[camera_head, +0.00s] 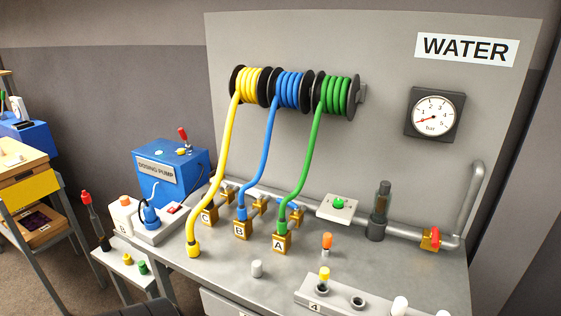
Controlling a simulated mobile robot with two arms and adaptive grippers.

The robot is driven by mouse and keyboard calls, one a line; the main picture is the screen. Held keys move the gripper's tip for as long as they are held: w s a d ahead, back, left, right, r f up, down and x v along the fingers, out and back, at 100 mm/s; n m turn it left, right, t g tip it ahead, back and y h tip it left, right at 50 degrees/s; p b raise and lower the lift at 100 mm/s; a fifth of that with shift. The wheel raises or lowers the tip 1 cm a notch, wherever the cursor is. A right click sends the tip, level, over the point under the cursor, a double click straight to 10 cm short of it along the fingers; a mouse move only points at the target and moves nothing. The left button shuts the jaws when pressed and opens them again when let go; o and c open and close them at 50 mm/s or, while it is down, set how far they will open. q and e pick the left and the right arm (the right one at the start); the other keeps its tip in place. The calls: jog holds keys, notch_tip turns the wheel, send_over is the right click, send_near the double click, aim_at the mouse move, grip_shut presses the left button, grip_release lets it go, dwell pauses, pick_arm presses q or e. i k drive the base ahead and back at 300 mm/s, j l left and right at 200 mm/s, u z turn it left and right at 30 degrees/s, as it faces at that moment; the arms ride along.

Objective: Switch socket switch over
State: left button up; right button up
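A grey-white socket block (136,232) sits at the left end of the grey bench, in front of the dosing pump. It carries a small red switch (174,210) at its right end. The switch is too small to tell which way it is tipped. A blue plug (151,217) stands in the block, with a thin cord rising towards the pump.
The blue dosing pump (170,172) has a red lever on top. A small side table (128,266) with coloured caps stands front left. A dark shape (148,308) crosses the bottom edge.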

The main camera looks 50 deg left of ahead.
aim_at(175, 206)
jog(key=u, duration=2.55)
